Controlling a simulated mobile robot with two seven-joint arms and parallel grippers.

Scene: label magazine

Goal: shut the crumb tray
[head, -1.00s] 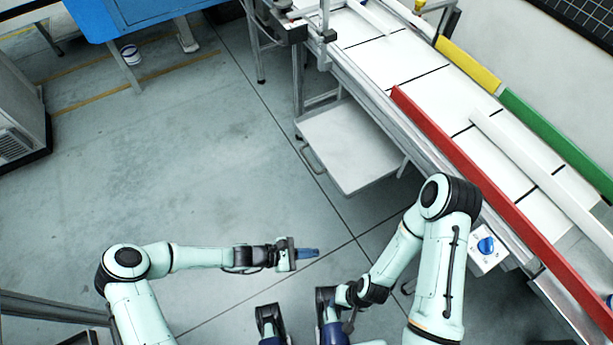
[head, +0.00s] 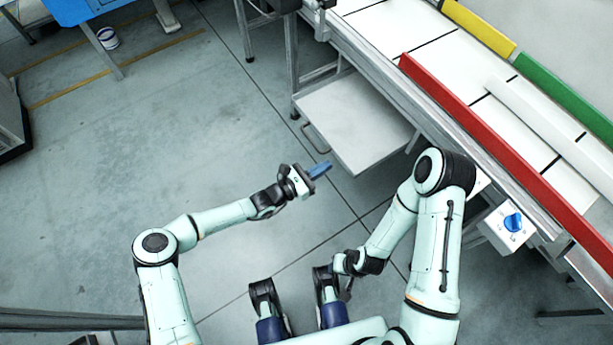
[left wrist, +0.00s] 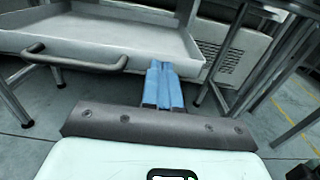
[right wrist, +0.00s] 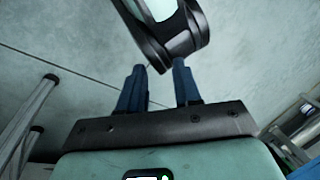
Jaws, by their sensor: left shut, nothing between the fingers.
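The crumb tray (head: 352,122) is a shallow grey-white tray pulled out from under the conveyor line. Its bar handle (head: 314,138) is on the left-hand side. In the left wrist view the tray (left wrist: 120,36) fills the upper part, with the handle (left wrist: 75,60) at upper left. My left gripper (head: 322,169) is shut and empty, its blue fingers pointing toward the tray's near edge and apart from the handle. The left fingers (left wrist: 164,80) sit right of the handle in the left wrist view. My right gripper (right wrist: 158,76) is open and empty, low beside my body, facing the floor.
The conveyor (head: 440,65) with a red rail (head: 490,148) runs diagonally at right. A control box with a blue knob (head: 512,222) hangs on its near side. Frame legs (head: 294,65) stand beside the tray. The floor (head: 150,150) at left is open.

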